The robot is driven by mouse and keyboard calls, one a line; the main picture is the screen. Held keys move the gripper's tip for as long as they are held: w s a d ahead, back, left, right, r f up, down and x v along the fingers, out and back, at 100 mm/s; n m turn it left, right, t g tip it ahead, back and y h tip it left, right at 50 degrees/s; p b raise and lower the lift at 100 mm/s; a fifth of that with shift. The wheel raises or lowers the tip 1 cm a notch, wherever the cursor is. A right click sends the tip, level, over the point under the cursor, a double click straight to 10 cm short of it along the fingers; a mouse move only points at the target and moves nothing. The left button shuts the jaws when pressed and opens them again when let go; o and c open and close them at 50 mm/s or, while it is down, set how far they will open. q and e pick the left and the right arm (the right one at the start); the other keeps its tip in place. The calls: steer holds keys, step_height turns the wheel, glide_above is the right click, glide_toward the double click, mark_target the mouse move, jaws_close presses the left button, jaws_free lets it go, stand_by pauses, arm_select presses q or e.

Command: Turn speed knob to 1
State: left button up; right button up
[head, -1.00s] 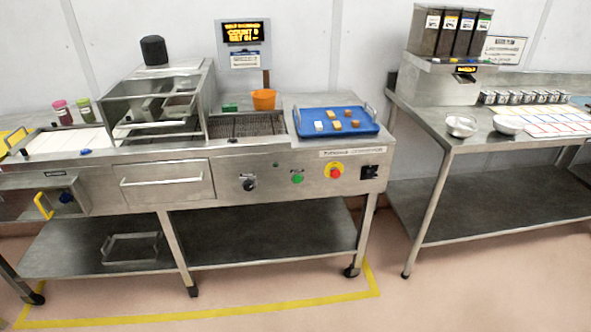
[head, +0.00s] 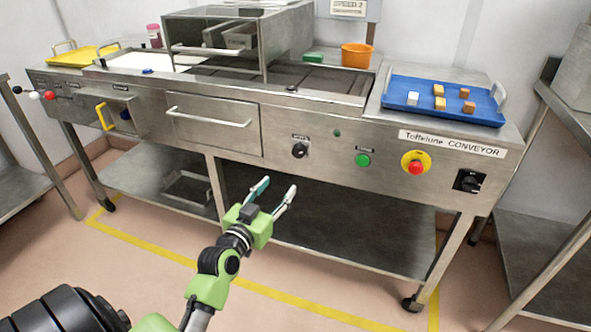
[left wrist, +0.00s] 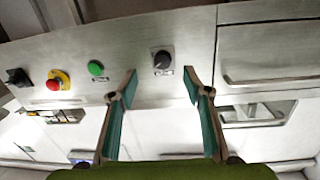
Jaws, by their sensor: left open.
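The speed knob (head: 299,150) is a small black knob on the steel front panel of the conveyor, left of a green button. In the left wrist view the black knob (left wrist: 162,60) shows ahead, between the fingers in the picture, with a pale mark on it. My left gripper (head: 277,189) is open and empty, in front of and below the panel in the head view, apart from the knob. In the left wrist view its two teal-padded fingers (left wrist: 160,86) are spread wide. The dial markings are too small to read. My right gripper is not in view.
Right of the knob are the green button (head: 362,160), a red emergency button (head: 416,167) on yellow, and a black rotary switch (head: 468,182). A drawer (head: 212,124) with a bar handle is to the left. A white sign (head: 348,7) above seems to read "SPEED 2".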

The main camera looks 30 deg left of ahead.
mark_target(297, 155)
arm_select(q)
steer(key=w, duration=0.4)
steer(key=w+a+r+b, duration=0.1)
steer(key=w, duration=0.3)
steer(key=w+a, duration=0.1)
steer(key=w, duration=0.3)
steer(key=shift+w+a+r, duration=0.25)
steer(key=shift+w+r, duration=0.05)
steer(key=shift+r, duration=0.1)
steer(key=shift+w+a+b, duration=0.1)
steer(key=shift+w+b, duration=0.2)
steer(key=shift+w, duration=0.2)
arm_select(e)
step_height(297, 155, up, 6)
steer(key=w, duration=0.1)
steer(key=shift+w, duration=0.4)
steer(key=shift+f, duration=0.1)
arm_select(q)
steer(key=c, duration=1.1)
